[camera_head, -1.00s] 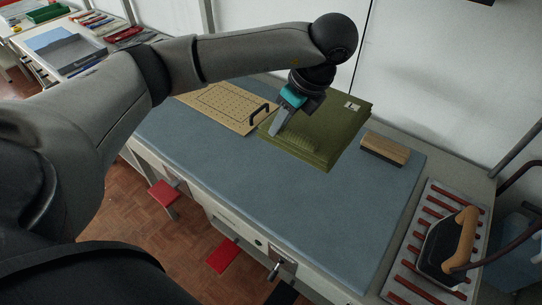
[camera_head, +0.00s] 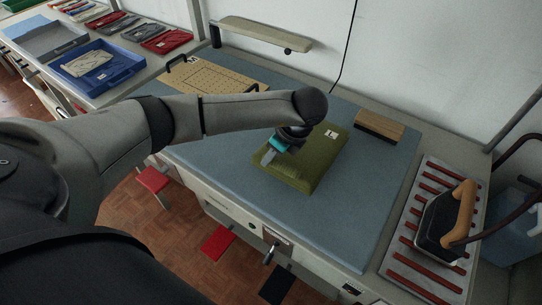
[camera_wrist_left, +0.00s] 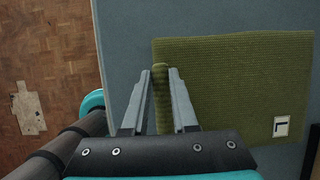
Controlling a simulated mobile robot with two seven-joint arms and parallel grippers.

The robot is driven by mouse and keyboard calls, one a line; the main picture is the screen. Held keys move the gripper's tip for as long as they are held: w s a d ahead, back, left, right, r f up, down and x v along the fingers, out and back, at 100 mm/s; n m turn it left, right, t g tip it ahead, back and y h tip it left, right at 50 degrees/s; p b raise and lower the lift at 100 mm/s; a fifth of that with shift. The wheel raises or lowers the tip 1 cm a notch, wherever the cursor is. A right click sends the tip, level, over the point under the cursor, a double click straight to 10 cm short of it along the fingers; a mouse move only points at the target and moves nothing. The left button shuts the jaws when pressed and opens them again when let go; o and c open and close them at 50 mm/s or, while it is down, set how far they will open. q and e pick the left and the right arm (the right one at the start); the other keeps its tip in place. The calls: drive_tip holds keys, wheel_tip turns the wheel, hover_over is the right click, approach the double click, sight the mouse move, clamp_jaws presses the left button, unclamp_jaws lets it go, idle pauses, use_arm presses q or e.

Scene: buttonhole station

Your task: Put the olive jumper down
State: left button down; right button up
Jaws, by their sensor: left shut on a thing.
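The olive jumper (camera_head: 318,165) is a folded, ribbed green bundle with a small white label. It is over the blue-grey mat (camera_head: 225,175); I cannot tell whether it fully rests on it. My left gripper (camera_head: 268,157) is shut on the jumper's left edge. In the left wrist view, the fingers (camera_wrist_left: 160,75) pinch a narrow fold of the jumper (camera_wrist_left: 240,80), and the rest spreads flat to the right, label at its lower right corner. My arm hides part of the jumper's back side in the head view. My right gripper is not in view.
A perforated board (camera_head: 222,83) with black handles lies behind left. A wooden block (camera_head: 380,124) lies behind right. An iron (camera_head: 446,222) stands on a red-barred rest (camera_head: 420,270) at right. Blue tray (camera_head: 75,79) stands far left. The front mat is clear.

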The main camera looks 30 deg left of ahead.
use_arm(q)
drive_tip(key=shift+f, duration=0.35)
drive_tip(key=c, duration=0.7)
unclamp_jaws()
drive_tip(key=shift+r, duration=0.1)
drive_tip(key=p+v, duration=0.1)
drive_tip(key=v, duration=1.1)
